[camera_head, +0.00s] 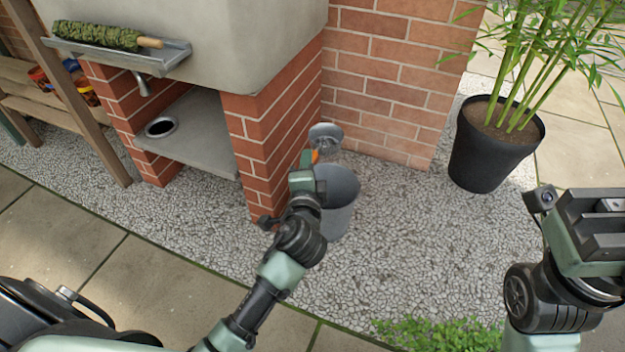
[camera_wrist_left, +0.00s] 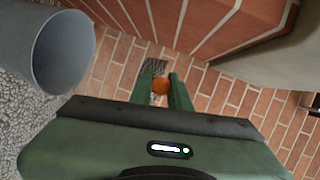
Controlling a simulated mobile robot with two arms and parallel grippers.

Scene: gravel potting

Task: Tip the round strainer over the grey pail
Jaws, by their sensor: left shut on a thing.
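The round strainer (camera_head: 325,136) is a small grey mesh bowl with an orange handle (camera_head: 315,156). My left gripper (camera_head: 309,160) is shut on the handle, with the strainer beyond its fingertips. In the left wrist view the green fingers (camera_wrist_left: 159,92) close around the orange handle (camera_wrist_left: 160,86), and part of the grey strainer (camera_wrist_left: 155,67) shows past it. The grey pail (camera_head: 340,196) stands upright on the gravel; my left gripper partly covers its left side. It also shows in the left wrist view (camera_wrist_left: 62,50). What the strainer holds is unclear. My right gripper (camera_head: 594,222) is at the right edge, its jaws not clear.
A brick pillar (camera_head: 268,150) and brick wall (camera_head: 390,80) stand close behind the pail and strainer. A black pot with bamboo (camera_head: 490,150) stands to the right. Gravel right of the pail is clear.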

